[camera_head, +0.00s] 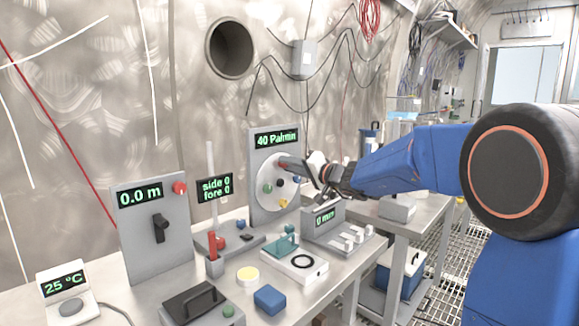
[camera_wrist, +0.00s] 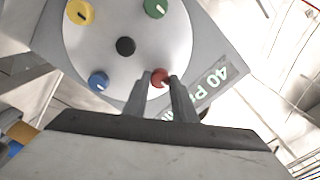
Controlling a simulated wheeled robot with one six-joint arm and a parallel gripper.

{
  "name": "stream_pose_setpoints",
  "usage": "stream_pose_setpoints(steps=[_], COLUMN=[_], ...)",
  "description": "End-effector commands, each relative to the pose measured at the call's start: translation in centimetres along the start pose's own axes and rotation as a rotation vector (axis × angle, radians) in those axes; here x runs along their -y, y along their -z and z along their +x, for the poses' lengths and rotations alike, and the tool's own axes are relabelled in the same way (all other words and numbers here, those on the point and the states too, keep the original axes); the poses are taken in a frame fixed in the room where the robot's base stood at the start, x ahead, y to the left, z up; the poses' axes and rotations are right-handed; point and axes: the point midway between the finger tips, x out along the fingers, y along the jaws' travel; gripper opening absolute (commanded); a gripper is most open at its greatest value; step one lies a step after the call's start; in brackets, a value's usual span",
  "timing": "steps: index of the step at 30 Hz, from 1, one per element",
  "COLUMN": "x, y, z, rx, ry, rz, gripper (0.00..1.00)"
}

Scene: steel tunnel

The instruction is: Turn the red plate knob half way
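The red plate knob (camera_wrist: 160,77) sits at the edge of a round white plate (camera_wrist: 150,35) that also bears yellow, green and blue knobs and a black centre knob (camera_wrist: 125,46). The plate is on an upright grey panel (camera_head: 260,215) whose display (camera_head: 277,138) reads about 40 Pa/min. My gripper (camera_wrist: 161,76) has one finger on each side of the red knob, close against it, and appears shut on it.
A grey panel (camera_head: 150,245) with a 0.0 m display stands left. A slider box (camera_head: 340,236) stands below my gripper.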

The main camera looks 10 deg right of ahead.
Motion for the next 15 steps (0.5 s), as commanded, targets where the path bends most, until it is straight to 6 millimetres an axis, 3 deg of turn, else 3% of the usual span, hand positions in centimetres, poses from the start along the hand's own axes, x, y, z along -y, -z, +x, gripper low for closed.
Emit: stream_pose_setpoints(steps=[8,15], x=[-0.05,-0.08], y=[-0.01,-0.01], z=[-0.02,-0.03], rx=[0.0,0.0], ry=[-0.001,-0.001], rz=[0.042,0.183], gripper=[0.02,0.02])
